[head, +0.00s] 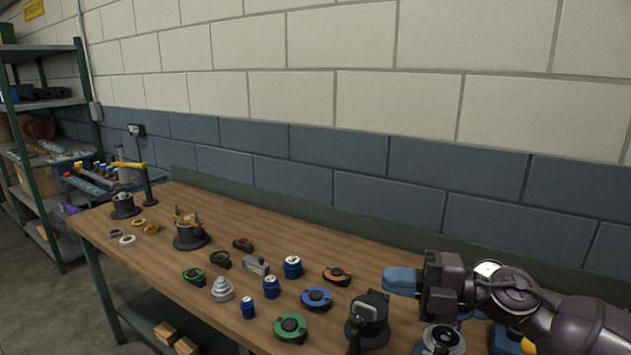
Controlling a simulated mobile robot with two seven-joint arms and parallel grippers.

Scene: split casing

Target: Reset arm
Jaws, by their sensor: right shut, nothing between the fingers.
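My right gripper (402,282) shows at the right of the head view, its arm coming in from the right edge. Its blue fingers are shut with nothing between them. They are above the right part of the wooden workbench (300,232), over the area beside a black upright casing part (369,318). My left gripper is not in view. Part of the bench on the right is hidden behind my right arm.
The bench holds several parts: a green-ringed disc (290,327), a blue-ringed disc (316,297), blue cylinders (293,267), a stepped grey cone (222,289) and a dark fixture (190,235). A metal shelf (45,105) stands at left. A block wall runs behind.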

